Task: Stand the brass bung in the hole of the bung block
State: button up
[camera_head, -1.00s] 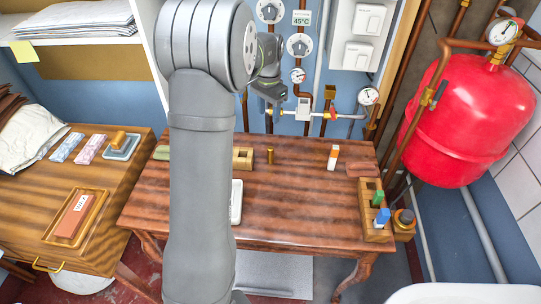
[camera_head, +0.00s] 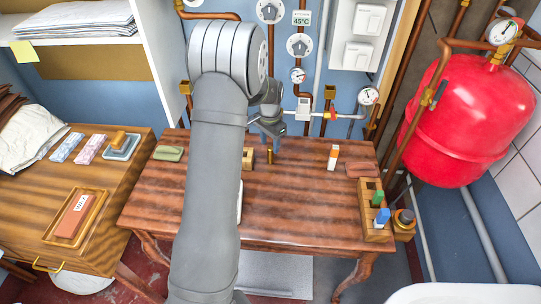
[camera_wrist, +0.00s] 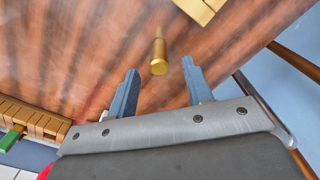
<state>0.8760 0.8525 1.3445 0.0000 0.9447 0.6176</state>
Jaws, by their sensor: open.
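The brass bung (camera_head: 270,156) stands upright on the wooden table, just right of the bung block. The bung block (camera_head: 248,159) is a light wooden block, partly hidden behind my arm in the head view. In the wrist view the bung (camera_wrist: 159,58) lies ahead of the gap between my fingers, and a pale block corner (camera_wrist: 203,8) shows at the top edge, likely the bung block. My gripper (camera_wrist: 157,82) is open and empty. In the head view my gripper (camera_head: 275,139) is low over the back of the table, close beside the bung. The block's hole is not visible.
An orange-and-white bottle-like item (camera_head: 333,157) stands to the right. A wooden rack (camera_head: 371,227) with green and blue pieces sits at the table's right edge. A green item (camera_head: 168,154) lies at the back left. Pipes and gauges line the back wall.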

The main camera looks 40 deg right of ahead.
aim_at(270, 148)
notch_tip(270, 148, down, 4)
jog(key=shift+d, duration=0.1)
jog(key=shift+c, duration=0.5)
grip_shut()
jog(key=shift+r, duration=0.1)
